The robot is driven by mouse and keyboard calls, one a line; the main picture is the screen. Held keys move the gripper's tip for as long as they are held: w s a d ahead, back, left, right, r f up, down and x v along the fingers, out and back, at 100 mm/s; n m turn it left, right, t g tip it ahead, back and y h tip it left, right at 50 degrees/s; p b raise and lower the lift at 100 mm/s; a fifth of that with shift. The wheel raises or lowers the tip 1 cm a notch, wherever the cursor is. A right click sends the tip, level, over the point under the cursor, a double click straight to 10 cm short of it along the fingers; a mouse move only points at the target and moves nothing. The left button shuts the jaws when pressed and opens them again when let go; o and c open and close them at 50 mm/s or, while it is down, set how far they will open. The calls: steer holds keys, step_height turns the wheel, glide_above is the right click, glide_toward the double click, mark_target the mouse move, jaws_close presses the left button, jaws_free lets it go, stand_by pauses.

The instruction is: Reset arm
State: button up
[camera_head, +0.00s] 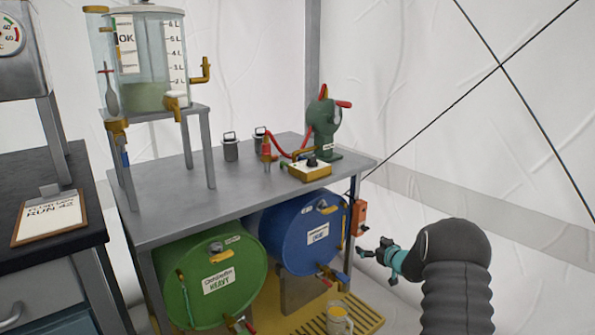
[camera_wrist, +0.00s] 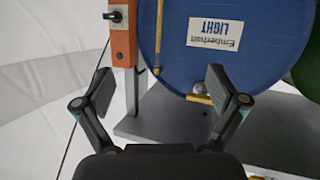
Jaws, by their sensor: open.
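My gripper (camera_head: 378,253) is at the right of the head view, at the end of my dark arm, beside the blue drum and the orange switch box. In the wrist view my gripper (camera_wrist: 163,92) shows two dark fingers spread wide with nothing between them. The blue drum (camera_head: 298,228), labelled LIGHT, lies on its side under the bench; it also fills the upper right of the wrist view (camera_wrist: 250,70). The orange switch box (camera_head: 359,217) hangs by the bench's right leg and shows at the top of the wrist view (camera_wrist: 122,40).
A grey bench (camera_head: 225,195) carries a green hand pump (camera_head: 322,130), a yellow box (camera_head: 310,171) and a clear graduated tank (camera_head: 148,70) on a stand. A green drum (camera_head: 212,280) lies below. A mug (camera_head: 338,318) stands on a yellow grate. White tent wall is at right.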

steer(key=s+d+f+m+g+h, duration=0.3)
steer(key=s+d+g+h, duration=0.15)
steer(key=s+d, duration=0.2)
steer(key=s+a+r+m+g+h, duration=0.1)
steer(key=s+r+g+h, duration=0.25)
steer(key=s, duration=0.75)
steer(key=s+a+r+y, duration=0.1)
steer(key=s+a+r, duration=0.5)
steer(key=s, duration=0.6)
steer(key=s+a+r+y, duration=0.1)
steer(key=s+a+r, duration=0.5)
steer(key=s, duration=0.7)
steer(key=s+a+r+y, duration=0.1)
steer(key=s+a+r, duration=0.6)
steer(key=s, duration=0.6)
steer(key=shift+r+m, duration=0.4)
steer(key=shift+r, duration=0.3)
steer(key=shift+a, duration=0.1)
